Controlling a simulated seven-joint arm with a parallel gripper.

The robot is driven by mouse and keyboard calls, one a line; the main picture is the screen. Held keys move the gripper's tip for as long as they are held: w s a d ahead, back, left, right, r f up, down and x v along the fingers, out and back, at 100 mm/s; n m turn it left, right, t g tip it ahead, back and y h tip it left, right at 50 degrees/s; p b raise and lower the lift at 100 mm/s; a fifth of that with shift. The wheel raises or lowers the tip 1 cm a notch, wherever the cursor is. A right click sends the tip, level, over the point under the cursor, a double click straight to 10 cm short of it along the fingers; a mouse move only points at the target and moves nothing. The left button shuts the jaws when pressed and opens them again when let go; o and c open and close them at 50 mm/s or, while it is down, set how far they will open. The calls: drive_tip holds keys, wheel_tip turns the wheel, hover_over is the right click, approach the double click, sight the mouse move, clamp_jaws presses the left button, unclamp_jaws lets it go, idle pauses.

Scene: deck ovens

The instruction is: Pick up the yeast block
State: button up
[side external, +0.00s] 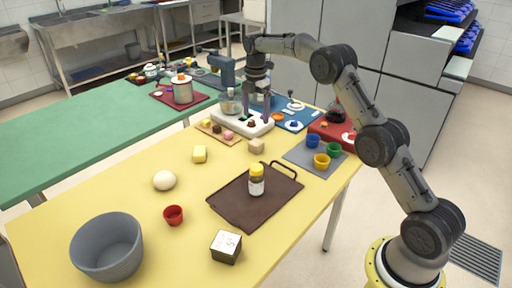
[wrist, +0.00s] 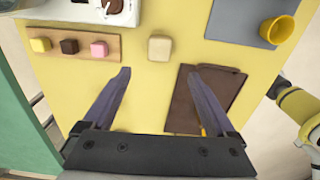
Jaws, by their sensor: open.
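The yeast block appears to be the small beige block (side external: 256,146) resting on the yellow table, between the board of small cubes and the brown tray. In the wrist view the beige block (wrist: 160,47) lies ahead of the fingertips, roughly centred between them and apart from both. My gripper (side external: 255,118) is above the table at its far side, pointing down, higher than the block. In the wrist view my gripper (wrist: 159,71) has its two fingers wide apart with nothing between them.
A wooden board (wrist: 76,57) with small coloured cubes lies left of the block. A brown tray (side external: 225,204) carries a yellow-capped jar (side external: 256,181). A grey mat (side external: 298,154) holds coloured cups. A yellow block (side external: 199,154) stands apart. The table around the beige block is clear.

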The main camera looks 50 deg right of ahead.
sight(256, 142)
wheel_tip(256, 142, down, 13)
drive_tip(key=shift+d, duration=0.15)
idle(0.4)
drive_tip(key=c, duration=1.4)
clamp_jaws()
drive_tip(key=shift+r, duration=0.15)
